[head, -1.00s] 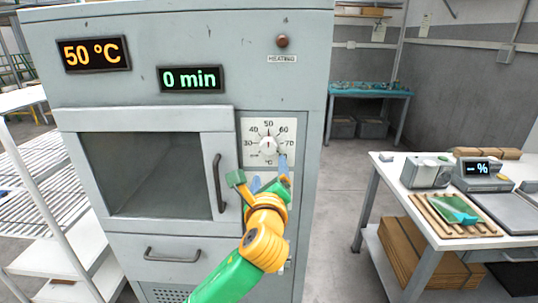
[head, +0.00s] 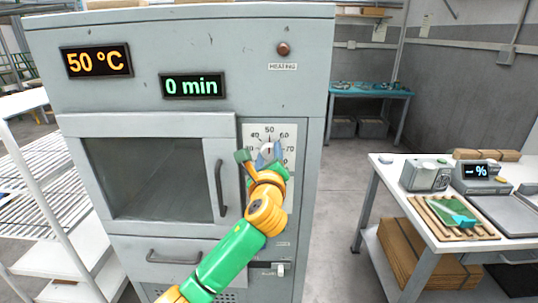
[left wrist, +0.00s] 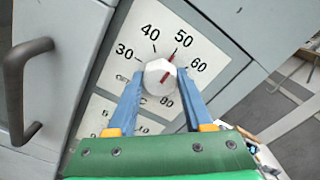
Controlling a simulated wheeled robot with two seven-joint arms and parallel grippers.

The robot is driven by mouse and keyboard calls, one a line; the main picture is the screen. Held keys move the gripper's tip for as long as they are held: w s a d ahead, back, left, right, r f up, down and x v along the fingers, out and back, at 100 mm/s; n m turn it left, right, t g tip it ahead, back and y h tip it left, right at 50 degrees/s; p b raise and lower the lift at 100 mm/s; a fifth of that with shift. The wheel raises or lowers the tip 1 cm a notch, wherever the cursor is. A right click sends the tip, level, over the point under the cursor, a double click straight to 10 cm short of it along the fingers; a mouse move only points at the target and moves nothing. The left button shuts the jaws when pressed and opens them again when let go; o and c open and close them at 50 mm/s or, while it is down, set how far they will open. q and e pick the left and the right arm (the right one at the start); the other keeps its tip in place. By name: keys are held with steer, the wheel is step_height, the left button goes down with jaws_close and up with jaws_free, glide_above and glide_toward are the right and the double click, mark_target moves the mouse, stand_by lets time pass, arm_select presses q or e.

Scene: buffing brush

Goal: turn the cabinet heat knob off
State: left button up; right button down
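The heat knob (left wrist: 160,76) is a white, many-sided dial with a red pointer at about 50, on a white scale plate (head: 255,132) on the cabinet's front. My left gripper (head: 268,152) is in front of the dial and covers its lower part in the head view. In the left wrist view its two blue fingers (left wrist: 158,80) are spread, one on each side of the knob, with small gaps showing. I cannot tell how deep the tips reach. The cabinet (head: 150,30) shows 50 °C on an orange display (head: 96,61). My right gripper is out of view.
The door handle (head: 221,187) stands out left of my left gripper and also shows in the left wrist view (left wrist: 20,90). A second plate with numbers (left wrist: 100,118) lies below the heat scale. A table (head: 385,170) with instruments stands at right.

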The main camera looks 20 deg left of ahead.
arm_select(q)
jaws_close()
